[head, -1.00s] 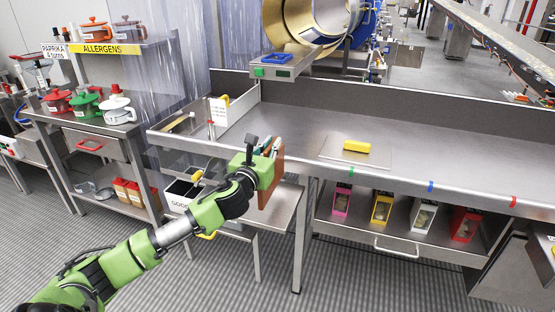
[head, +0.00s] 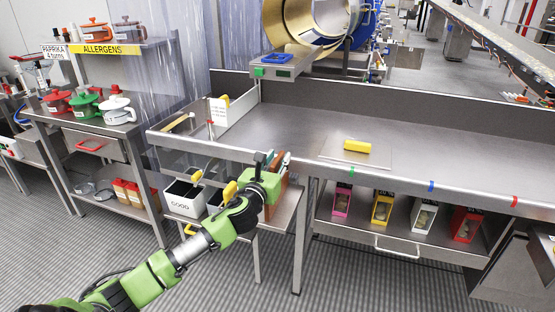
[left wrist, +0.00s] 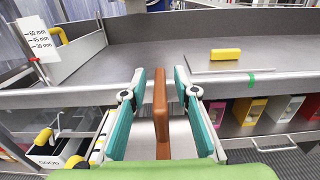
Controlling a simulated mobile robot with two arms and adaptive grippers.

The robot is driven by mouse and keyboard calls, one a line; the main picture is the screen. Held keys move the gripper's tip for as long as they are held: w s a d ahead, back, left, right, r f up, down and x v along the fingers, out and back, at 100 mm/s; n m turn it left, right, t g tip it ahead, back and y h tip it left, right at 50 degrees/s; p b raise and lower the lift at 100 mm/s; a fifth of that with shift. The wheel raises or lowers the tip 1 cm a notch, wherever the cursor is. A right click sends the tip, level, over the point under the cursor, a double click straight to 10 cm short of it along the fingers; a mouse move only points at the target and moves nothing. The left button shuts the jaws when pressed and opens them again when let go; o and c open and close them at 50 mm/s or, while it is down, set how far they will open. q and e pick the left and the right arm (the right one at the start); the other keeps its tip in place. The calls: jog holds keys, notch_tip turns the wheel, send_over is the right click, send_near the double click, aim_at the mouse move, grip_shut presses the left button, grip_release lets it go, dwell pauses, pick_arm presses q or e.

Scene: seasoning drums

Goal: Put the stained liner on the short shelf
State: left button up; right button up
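The stained liner looks to be the brown upright panel (left wrist: 160,108), which also shows in the head view (head: 279,195). My left gripper (left wrist: 160,76) has its teal fingers spread on either side of it, with a gap visible on both sides. In the head view my left gripper (head: 279,160) is in front of the steel table's edge, above a low steel shelf (head: 290,208) that appears to be the short shelf. The liner's lower edge is at that shelf, but I cannot tell whether it rests there. My right gripper is not in view.
A white bin marked GOOD (head: 184,198) and a dark bin with a yellow handle (head: 229,191) stand left of my gripper. The long table (head: 390,165) has a yellow block (head: 357,146) on a plate. Several coloured holders stand on the shelf below.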

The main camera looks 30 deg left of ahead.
pick_arm(q)
jog(key=shift+r, duration=0.15)
jog(key=shift+s, duration=0.25)
jog(key=p+v, duration=0.2)
jog(key=v, duration=0.8)
jog(key=shift+s+p, duration=0.2)
jog(key=shift+p, duration=0.2)
jog(key=shift+s+d, duration=0.15)
jog(key=shift+s, duration=0.4)
